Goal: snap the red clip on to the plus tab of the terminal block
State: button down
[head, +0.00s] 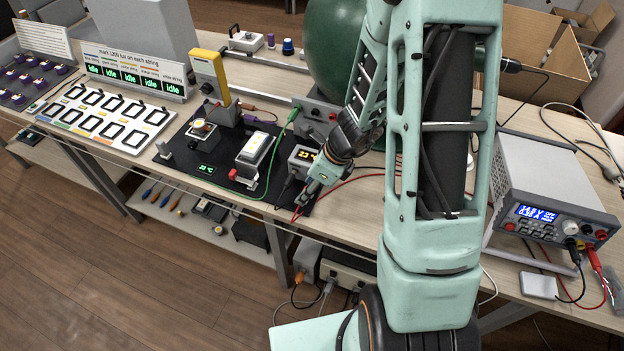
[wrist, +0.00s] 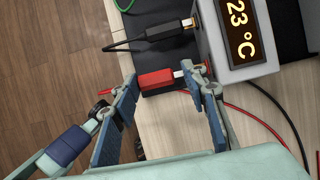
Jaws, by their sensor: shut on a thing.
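My gripper (wrist: 168,88) is shut on the red clip (wrist: 156,78), which lies across between its fingertips. The clip's silver end points right, at the finger beside the grey box (wrist: 245,72) with the "23 °C" display. A black clip (wrist: 168,32) is at a brass-coloured tab (wrist: 189,23) on that box's side. The plus tab is not clearly visible; a finger covers the space between the red clip's end and the box, so I cannot tell if they touch. In the head view, my gripper (head: 308,194) is low in front of the display box (head: 303,156), at the black mat's edge.
Red and black leads (wrist: 262,132) run over the table at the right. A white-topped block (head: 255,152) with a green lead stands left of the display box. A power supply (head: 550,190) stands at the far right. Bare table (head: 345,215) lies right of the mat.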

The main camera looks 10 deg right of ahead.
jog(key=shift+w, duration=0.1)
dwell(0.3)
jog(key=shift+w+d, duration=0.2)
jog(key=shift+s+a, duration=0.1)
jog(key=shift+s+a, duration=0.25)
jog(key=shift+s, duration=0.1)
jog(key=shift+b, duration=0.35)
dwell(0.9)
jog(key=shift+w, duration=0.1)
dwell(0.4)
jog(key=shift+w+d, duration=0.3)
jog(key=shift+w, duration=0.05)
jog(key=shift+s, duration=0.1)
jog(key=shift+s+a, duration=0.3)
jog(key=shift+s, duration=0.05)
